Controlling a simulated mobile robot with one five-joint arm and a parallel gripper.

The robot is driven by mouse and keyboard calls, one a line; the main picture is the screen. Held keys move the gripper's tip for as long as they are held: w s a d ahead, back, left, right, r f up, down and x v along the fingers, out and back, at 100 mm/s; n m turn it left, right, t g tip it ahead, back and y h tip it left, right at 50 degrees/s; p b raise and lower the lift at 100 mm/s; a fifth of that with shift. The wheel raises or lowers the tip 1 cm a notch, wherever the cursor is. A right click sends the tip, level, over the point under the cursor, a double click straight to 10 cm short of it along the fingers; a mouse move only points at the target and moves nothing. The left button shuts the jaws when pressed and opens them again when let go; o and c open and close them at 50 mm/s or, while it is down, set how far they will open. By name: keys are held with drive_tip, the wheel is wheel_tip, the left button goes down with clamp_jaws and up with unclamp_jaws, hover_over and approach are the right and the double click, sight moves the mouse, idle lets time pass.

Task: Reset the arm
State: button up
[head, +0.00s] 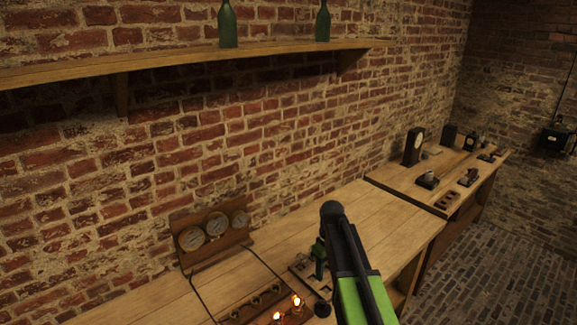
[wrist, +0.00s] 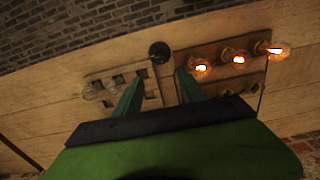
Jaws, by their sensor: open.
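My gripper (wrist: 157,92) is open, with two green fingers spread apart and nothing between them in the wrist view. It is above the wooden bench (wrist: 40,110), over the gap between a wooden block with square holes (wrist: 108,76) and a board with glowing bulbs (wrist: 238,58). A glassy jar-like shape (wrist: 92,90) is at the block's left end. A round black knob (wrist: 159,52) shows beyond the fingertips. In the head view my green and black arm reaches over the near bench (head: 385,225) and partly hides the block (head: 303,268).
A gauge panel (head: 212,232) stands against the brick wall. A second bench (head: 400,175) at the right holds a clock (head: 413,146) and several small devices. A shelf (head: 180,58) with green bottles (head: 228,25) hangs above. The near bench's right part is clear.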

drive_tip(key=s+f+m+b, duration=0.3)
drive_tip(key=s+m, duration=0.4)
drive_tip(key=s, duration=0.7)
drive_tip(key=shift+a+f, duration=0.35)
drive_tip(key=shift+f, duration=0.55)
